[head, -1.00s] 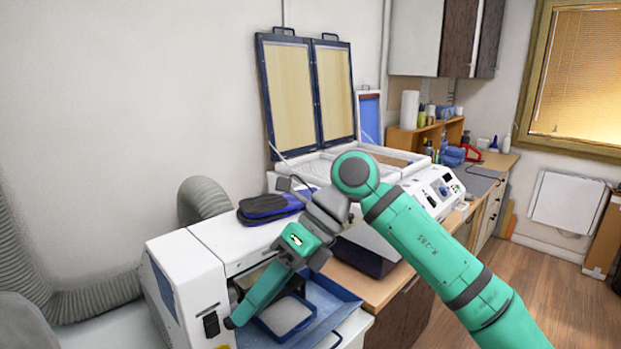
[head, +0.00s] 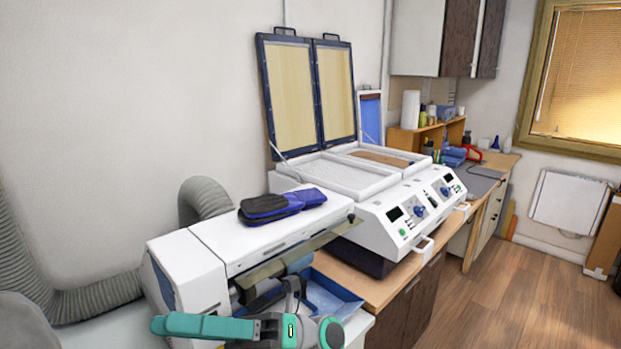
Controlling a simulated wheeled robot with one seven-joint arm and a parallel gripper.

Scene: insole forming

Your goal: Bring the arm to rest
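My arm (head: 205,326) is folded low at the bottom edge, in front of the white machine (head: 208,262) on the left. Its green links lie roughly level there. Grey and dark parts, possibly my gripper (head: 290,287), show above the green joint over the blue tray (head: 330,296). The fingertips cannot be made out, so I cannot tell whether they are open or shut, or hold anything. A pair of dark blue and black insoles (head: 282,205) lies on top of the white machine.
A white forming press (head: 402,222) with two raised framed lids (head: 290,95) stands on the wooden counter (head: 383,290). Grey hoses (head: 206,200) run behind the left machine. Shelves with bottles stand at the back. The wooden floor (head: 500,290) on the right is clear.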

